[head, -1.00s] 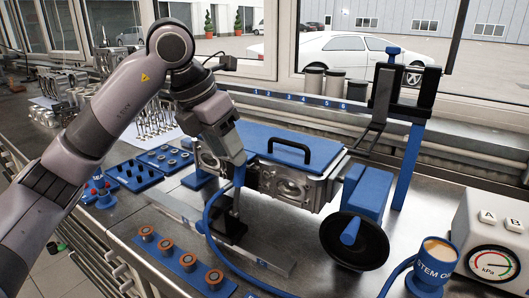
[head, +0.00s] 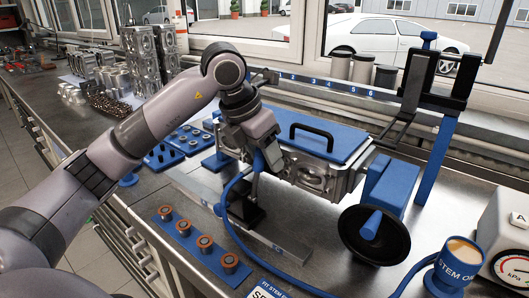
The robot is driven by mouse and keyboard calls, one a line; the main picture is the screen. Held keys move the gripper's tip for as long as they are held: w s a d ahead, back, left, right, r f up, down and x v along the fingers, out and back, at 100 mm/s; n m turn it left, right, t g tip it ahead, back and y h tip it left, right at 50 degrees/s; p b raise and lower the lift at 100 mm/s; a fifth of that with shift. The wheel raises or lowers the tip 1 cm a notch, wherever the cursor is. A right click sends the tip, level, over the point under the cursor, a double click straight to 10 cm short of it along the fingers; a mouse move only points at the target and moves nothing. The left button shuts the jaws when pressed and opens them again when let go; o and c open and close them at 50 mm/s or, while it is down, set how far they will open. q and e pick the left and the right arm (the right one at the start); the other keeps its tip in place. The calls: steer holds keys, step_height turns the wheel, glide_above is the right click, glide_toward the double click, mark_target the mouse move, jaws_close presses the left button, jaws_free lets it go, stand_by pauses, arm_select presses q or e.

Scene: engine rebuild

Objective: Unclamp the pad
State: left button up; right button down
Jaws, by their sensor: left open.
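The blue pad (head: 340,147), a flat plate with a black handle (head: 314,134), lies on top of a grey metal cylinder head (head: 312,172). My left gripper (head: 258,163) is open at the left end of the cylinder head, beside a blue upright piece (head: 258,160) from which a blue hose runs. Its fingers are partly hidden, and I cannot tell if they touch this piece. A black block (head: 243,208) stands below it. At the right end is a blue block (head: 391,187) with a black round wheel (head: 374,236). My right gripper is not in view.
A blue post frame (head: 437,145) with a black arm rises behind, on the right. A blue rack of copper-coloured parts (head: 203,246) lies in front. A blue cup (head: 456,265) and a white gauge box (head: 505,230) stand front right. The blue hose (head: 236,235) crosses the bench.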

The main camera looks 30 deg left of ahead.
arm_select(q)
jaws_close()
stand_by(1.4)
